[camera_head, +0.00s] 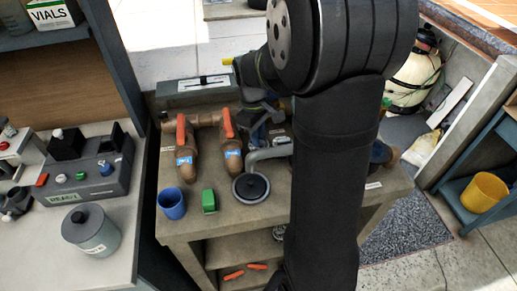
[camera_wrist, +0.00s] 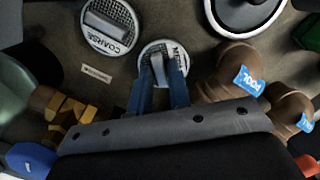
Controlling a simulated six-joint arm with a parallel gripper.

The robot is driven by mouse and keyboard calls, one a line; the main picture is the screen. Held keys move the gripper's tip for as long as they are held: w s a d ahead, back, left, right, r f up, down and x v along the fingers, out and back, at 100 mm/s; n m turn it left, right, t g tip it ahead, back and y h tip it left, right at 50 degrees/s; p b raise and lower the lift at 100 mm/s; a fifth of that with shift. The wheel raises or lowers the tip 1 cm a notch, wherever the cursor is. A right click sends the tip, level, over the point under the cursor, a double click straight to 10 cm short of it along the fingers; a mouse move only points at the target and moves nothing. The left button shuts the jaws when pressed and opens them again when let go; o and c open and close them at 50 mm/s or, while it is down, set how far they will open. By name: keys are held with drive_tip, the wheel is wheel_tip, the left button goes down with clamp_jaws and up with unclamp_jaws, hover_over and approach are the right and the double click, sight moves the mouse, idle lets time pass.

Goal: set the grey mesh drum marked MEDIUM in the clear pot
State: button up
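The grey mesh drum marked MEDIUM (camera_wrist: 180,57) is below my gripper (camera_wrist: 160,72) in the wrist view, its label partly cut off by a finger. My two blue fingers stand on either side of its raised bar; I cannot tell whether they press on it. In the head view my gripper (camera_head: 268,118) is over the bench, largely behind my arm, and the drum cannot be made out. A round pot with a pale rim (camera_head: 250,187) and dark middle, perhaps the clear pot, stands nearer the front; it also shows at the top of the wrist view (camera_wrist: 245,12).
A similar drum marked COARSE (camera_wrist: 110,25) lies beside the MEDIUM one. Brown pipes with red handles (camera_head: 187,150), a blue cup (camera_head: 172,204) and a green block (camera_head: 209,201) stand on the bench. A lidded canister (camera_head: 92,232) is on the left counter.

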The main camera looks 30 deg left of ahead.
clamp_jaws()
wheel_tip(320, 180, up, 10)
drive_tip(key=w, duration=0.1)
drive_tip(key=w+r+n, duration=0.3)
drive_tip(key=w+r, duration=0.2)
drive_tip(key=w, duration=0.4)
drive_tip(key=w+d+n+t, duration=0.1)
drive_tip(key=w+d+n, duration=0.15)
drive_tip(key=w, duration=0.35)
drive_tip(key=w+d+n, duration=0.1)
drive_tip(key=w+n, duration=0.3)
drive_tip(key=w, duration=0.2)
drive_tip(key=shift+m, duration=0.25)
drive_tip(key=f, duration=0.9)
drive_tip(key=shift+s+f, duration=0.2)
drive_tip(key=shift+f, duration=0.05)
